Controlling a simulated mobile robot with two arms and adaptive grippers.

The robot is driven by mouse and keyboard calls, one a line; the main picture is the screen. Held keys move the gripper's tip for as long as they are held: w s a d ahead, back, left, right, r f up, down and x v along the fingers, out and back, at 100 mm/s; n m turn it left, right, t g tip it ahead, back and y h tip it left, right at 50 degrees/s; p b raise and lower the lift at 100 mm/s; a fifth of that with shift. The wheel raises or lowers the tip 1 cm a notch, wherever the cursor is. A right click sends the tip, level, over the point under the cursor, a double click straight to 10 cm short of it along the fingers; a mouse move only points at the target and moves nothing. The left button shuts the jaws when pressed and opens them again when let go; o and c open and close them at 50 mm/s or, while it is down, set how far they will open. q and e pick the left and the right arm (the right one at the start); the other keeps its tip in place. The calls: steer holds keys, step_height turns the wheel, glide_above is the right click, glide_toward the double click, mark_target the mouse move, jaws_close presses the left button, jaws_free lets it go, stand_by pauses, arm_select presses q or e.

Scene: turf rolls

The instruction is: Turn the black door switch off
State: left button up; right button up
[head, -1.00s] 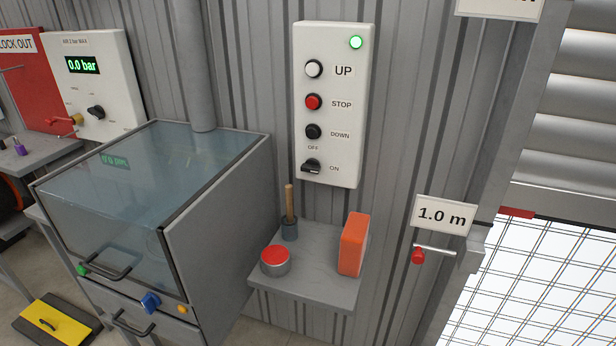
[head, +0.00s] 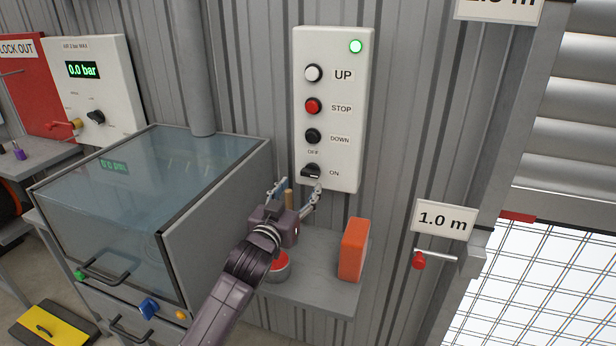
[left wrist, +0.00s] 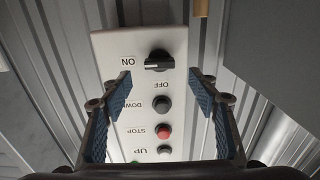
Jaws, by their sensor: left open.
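The black door switch (head: 311,171) is a rotary knob at the bottom of the white control panel (head: 345,110), with OFF printed above it and ON to its right. Its pointer looks turned toward ON. In the left wrist view the panel appears upside down, and the switch (left wrist: 159,61) shows between and beyond my fingertips. My left gripper (head: 297,187) is open and empty, just below the switch and apart from it in the head view; it also shows in the left wrist view (left wrist: 160,82). My right gripper is not in view.
Above the switch sit the black DOWN (head: 313,136), red STOP (head: 313,106) and white UP (head: 313,73) buttons. A green lamp (head: 355,46) is lit. Below is a shelf (head: 315,285) with an orange block (head: 353,249). A glass-topped cabinet (head: 150,190) stands to the left.

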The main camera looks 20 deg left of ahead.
mark_target(309, 176)
arm_select(q)
steer(key=shift+w+d+f+p, duration=0.1)
steer(key=shift+w+p, duration=0.15)
steer(key=shift+w, duration=1.5)
steer(key=shift+w+d+p, duration=0.1)
steer(key=shift+w+p, duration=0.1)
steer(key=shift+w, duration=1.5)
steer(key=shift+c, duration=0.3)
steer(key=c, duration=1.1)
